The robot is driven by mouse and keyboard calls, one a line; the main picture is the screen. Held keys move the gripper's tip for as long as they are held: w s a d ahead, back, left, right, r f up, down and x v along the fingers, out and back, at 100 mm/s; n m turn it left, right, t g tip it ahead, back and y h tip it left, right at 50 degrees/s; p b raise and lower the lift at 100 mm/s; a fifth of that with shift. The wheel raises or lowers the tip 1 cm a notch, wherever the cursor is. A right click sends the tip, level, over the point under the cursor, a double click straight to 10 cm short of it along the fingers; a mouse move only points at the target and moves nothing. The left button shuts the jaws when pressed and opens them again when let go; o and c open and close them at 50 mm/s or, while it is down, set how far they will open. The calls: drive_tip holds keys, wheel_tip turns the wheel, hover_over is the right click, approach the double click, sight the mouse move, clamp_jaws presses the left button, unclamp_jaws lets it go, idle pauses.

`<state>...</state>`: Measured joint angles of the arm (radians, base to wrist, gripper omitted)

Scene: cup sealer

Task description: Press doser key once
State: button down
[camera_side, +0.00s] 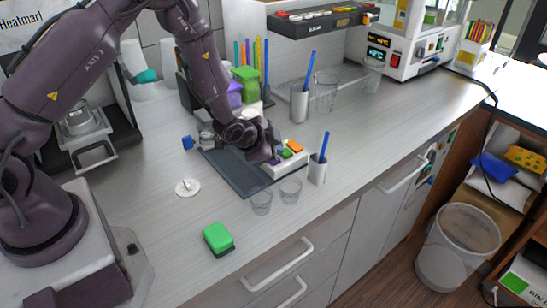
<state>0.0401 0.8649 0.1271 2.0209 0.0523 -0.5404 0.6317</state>
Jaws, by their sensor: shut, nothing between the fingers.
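A low white box with small coloured keys (284,169) stands at the right end of a dark grey mat on the counter. It may be the doser, but I cannot read any label on it. An orange key (295,146) and a green key (287,153) show on its top, with a purple patch beside them. My gripper (274,157) is shut and empty, low at the left side of this box. Its fingertips are small and partly lost against the box, so I cannot tell whether they touch a key.
Two clear cups (290,189) stand just in front of the box. A metal cup with a blue stick (318,169) is close at its right. A green sponge (218,238) lies near the counter's front edge. Behind are a shelf (318,24) and a white machine (400,50).

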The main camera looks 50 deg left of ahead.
drive_tip(key=shift+f, duration=0.5)
idle(0.7)
idle(0.3)
drive_tip(key=shift+r, duration=0.9)
drive_tip(key=shift+r, duration=2.5)
idle(0.6)
